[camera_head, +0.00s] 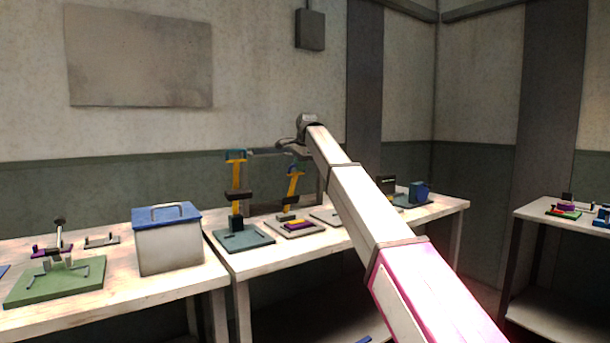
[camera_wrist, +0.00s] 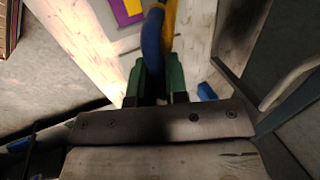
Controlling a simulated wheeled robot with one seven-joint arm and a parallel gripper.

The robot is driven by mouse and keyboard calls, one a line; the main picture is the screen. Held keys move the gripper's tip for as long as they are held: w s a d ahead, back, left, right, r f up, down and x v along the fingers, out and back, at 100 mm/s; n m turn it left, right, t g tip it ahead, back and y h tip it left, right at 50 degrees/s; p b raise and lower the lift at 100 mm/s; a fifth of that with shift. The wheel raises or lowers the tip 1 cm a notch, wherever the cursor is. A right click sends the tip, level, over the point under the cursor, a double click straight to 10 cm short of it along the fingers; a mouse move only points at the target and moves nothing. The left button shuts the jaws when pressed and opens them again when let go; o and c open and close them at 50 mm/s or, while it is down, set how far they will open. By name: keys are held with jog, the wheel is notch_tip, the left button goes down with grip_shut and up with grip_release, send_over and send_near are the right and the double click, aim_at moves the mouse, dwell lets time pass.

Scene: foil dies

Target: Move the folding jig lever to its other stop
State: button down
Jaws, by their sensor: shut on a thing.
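The folding jig lever (camera_head: 294,186) is a yellow bar with a blue handle near its top, rising from a pale plate (camera_head: 312,232) that bears purple and yellow pieces. In the head view the lever stands nearly upright, its top leaning a little right. In the wrist view the yellow bar (camera_wrist: 169,30) shows behind the curved blue handle (camera_wrist: 152,42). My gripper (camera_wrist: 156,82) is shut on the handle between its green fingers. In the head view my gripper (camera_head: 292,155) is small at the lever's top, and the exact contact is hard to see there.
Left of the jig stands another yellow upright (camera_head: 236,178) on a green base (camera_head: 244,238). A blue-lidded box (camera_head: 168,246) and a green fixture (camera_head: 55,285) are farther left. A blue device (camera_head: 418,192) is at the right end. My arm hides part of the bench.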

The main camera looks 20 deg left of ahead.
jog(key=w+a+r, duration=0.2)
jog(key=w+a, duration=0.2)
jog(key=a, duration=0.1)
jog(key=shift+w+a+r, duration=0.15)
jog(key=shift+w, duration=0.15)
jog(key=shift+a, duration=0.1)
jog(key=c, duration=1.1)
grip_release()
jog(key=shift+c, duration=0.2)
jog(key=v, duration=1)
jog(key=shift+r, duration=0.35)
jog(key=shift+s, duration=0.15)
